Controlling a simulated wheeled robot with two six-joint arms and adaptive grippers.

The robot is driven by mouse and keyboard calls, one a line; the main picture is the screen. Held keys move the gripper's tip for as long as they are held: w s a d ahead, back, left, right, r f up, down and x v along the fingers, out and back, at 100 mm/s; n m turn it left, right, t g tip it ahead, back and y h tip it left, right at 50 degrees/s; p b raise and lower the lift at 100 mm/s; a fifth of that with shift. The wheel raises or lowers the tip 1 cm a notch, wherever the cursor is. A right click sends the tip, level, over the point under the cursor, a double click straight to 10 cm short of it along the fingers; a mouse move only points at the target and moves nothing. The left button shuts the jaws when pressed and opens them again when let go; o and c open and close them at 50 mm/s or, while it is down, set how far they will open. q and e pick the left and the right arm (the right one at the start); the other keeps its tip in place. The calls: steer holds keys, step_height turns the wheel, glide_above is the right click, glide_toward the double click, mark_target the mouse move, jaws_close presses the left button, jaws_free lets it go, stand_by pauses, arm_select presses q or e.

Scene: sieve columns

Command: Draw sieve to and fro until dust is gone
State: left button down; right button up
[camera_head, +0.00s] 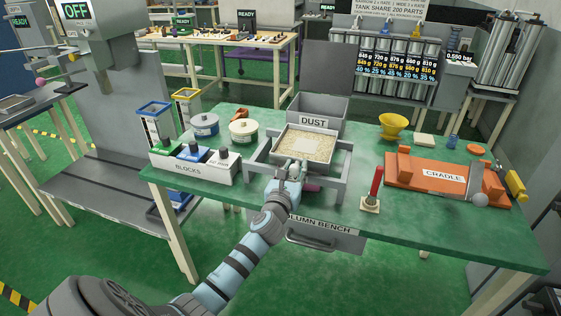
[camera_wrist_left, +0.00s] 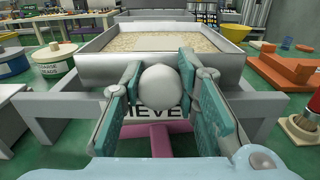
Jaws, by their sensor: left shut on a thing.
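The sieve (camera_head: 318,143) is a square metal tray with pale, sand-like grains and a lighter patch in its middle. It sits on a grey frame (camera_head: 340,180) on the green bench, and its front wall shows large in the left wrist view (camera_wrist_left: 100,70). My left gripper (camera_head: 290,172) is at the sieve's front side. In the left wrist view its teal fingers are shut on the sieve's round white knob (camera_wrist_left: 161,88), one finger on each side. A grey box labelled DUST (camera_head: 313,122) stands open right behind the sieve. My right gripper is not in view.
A white BLOCKS holder (camera_head: 192,168) and two lidded tubs (camera_head: 243,128) stand left of the frame. A red-handled brush (camera_head: 373,190), the orange CRADLE (camera_head: 430,174) and a yellow funnel (camera_head: 393,125) are to the right. A pinkish piece (camera_wrist_left: 160,140) shows below the knob.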

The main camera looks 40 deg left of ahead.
arm_select(q)
steer(key=shift+w+d, duration=0.2)
steer(key=shift+d, duration=0.35)
steer(key=shift+w+d, duration=0.2)
steer(key=shift+d, duration=0.3)
steer(key=c, duration=1.2)
jaws_free()
steer(key=v, duration=1.2)
